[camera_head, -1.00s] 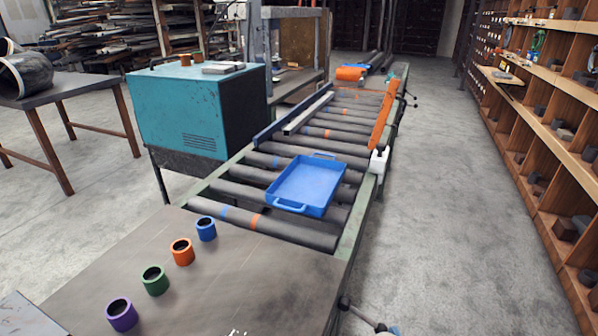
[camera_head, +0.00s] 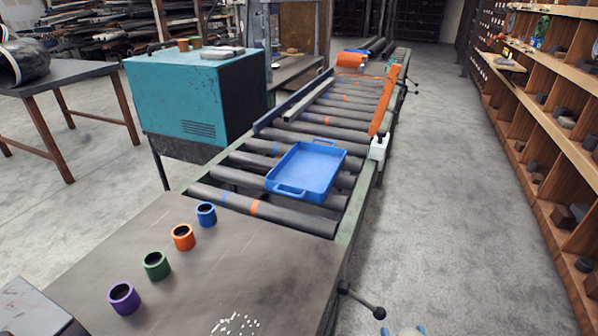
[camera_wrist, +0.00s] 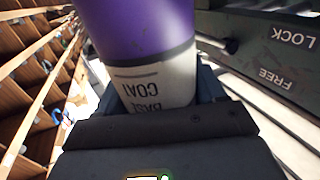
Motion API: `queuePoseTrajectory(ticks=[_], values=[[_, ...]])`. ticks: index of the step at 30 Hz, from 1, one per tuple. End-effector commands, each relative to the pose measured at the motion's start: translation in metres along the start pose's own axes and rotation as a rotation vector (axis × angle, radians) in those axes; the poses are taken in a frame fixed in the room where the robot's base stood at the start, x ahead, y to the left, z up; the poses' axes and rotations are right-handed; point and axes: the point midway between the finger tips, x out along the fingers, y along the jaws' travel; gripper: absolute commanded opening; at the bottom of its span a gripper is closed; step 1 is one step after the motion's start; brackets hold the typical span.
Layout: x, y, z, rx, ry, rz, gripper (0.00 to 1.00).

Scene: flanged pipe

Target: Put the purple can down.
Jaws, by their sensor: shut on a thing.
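The purple can (camera_wrist: 138,28) fills the top middle of the wrist view. It has a purple body and a pale band with dark "BASE COAT" lettering that appears upside down. My gripper (camera_wrist: 156,92) is shut on the can around this pale band. The can's far end is cut off by the frame's top edge. The can is not recognisable in the head view. A grey-brown metal tabletop (camera_head: 190,275) lies in the lower part of the head view.
Purple (camera_head: 124,299), green (camera_head: 156,266), orange (camera_head: 183,238) and blue (camera_head: 206,215) rings stand in a row on the tabletop's left. White bits (camera_head: 236,324) lie near its front. A blue tray (camera_head: 308,172) rests on the roller conveyor (camera_head: 290,216). Shelves (camera_head: 560,130) line the right.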

Motion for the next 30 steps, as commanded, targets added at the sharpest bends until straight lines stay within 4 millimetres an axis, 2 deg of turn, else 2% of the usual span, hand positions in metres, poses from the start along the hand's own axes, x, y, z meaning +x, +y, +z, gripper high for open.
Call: queuePoseTrajectory(ticks=[4, 6, 21, 30], values=[[0.001, -0.002, -0.001, 0.0, 0.001, -0.004, 0.18], [0.001, 0.0, 0.016, 0.0, 0.0, 0.0, 0.18], [0.001, 0.0, 0.091, 0.0, 0.001, 0.0, 0.18], [0.001, 0.001, 0.099, -0.001, 0.002, 0.002, 0.18]])
